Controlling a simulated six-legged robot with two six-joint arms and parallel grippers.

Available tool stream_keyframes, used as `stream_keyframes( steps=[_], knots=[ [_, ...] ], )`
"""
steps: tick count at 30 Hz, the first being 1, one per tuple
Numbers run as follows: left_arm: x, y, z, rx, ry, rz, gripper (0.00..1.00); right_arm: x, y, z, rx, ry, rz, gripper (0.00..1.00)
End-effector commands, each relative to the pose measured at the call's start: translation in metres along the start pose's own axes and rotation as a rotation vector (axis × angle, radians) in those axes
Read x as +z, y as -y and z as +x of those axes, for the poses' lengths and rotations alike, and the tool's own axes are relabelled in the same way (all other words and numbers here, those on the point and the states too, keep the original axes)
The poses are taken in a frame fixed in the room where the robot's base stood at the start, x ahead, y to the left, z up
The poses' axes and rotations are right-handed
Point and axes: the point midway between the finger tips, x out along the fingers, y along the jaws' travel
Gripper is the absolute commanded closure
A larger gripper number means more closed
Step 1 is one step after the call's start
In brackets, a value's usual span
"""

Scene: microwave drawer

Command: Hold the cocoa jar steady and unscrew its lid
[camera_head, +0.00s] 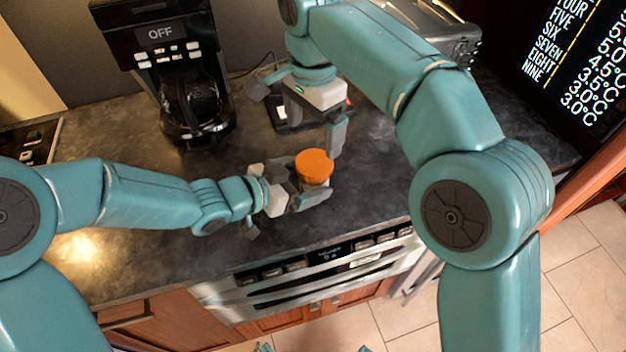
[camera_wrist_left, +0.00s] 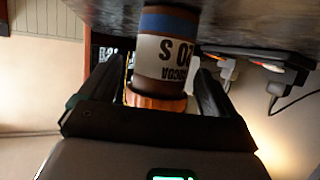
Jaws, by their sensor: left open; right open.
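The cocoa jar stands on the dark counter. Its orange lid (camera_head: 314,167) shows from above in the head view and hides most of the body. In the left wrist view, the jar (camera_wrist_left: 164,58) appears upside down, with a brown body, blue band and white label. My left gripper (camera_head: 308,187) is open, with a finger on either side of the jar. Gaps show beside the jar in the wrist view (camera_wrist_left: 160,80). My right gripper (camera_head: 298,117) is open and empty, above and behind the lid, one fingertip close to the lid's back right side.
A coffee maker (camera_head: 190,85) stands at the back left of the counter (camera_head: 110,215). A metallic appliance (camera_head: 420,28) is at the back right, partly hidden by my right arm. An oven front (camera_head: 320,270) lies below the counter's near edge.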

Motion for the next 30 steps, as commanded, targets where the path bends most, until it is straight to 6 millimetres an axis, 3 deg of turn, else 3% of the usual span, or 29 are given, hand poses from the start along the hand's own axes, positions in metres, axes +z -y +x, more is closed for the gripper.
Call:
stream_keyframes(
  steps=[6,16,24,30],
  knots=[
    [0.0,0.001,0.023,0.001,0.0,0.0,0.09,-0.001,0.001,0.001,0.001,0.0,0.001,0.03],
    [-0.001,0.002,0.026,-0.001,-0.001,-0.001,0.09,-0.001,0.002,0.0,0.0,0.0,0.0,0.03],
    [-0.001,0.002,0.026,-0.001,-0.001,-0.001,0.97,-0.001,0.002,0.0,0.0,0.0,0.0,0.03],
    [-0.001,0.002,0.026,-0.001,-0.002,-0.001,1.0,0.0,0.001,0.006,0.002,0.0,0.0,0.03]
  ],
)
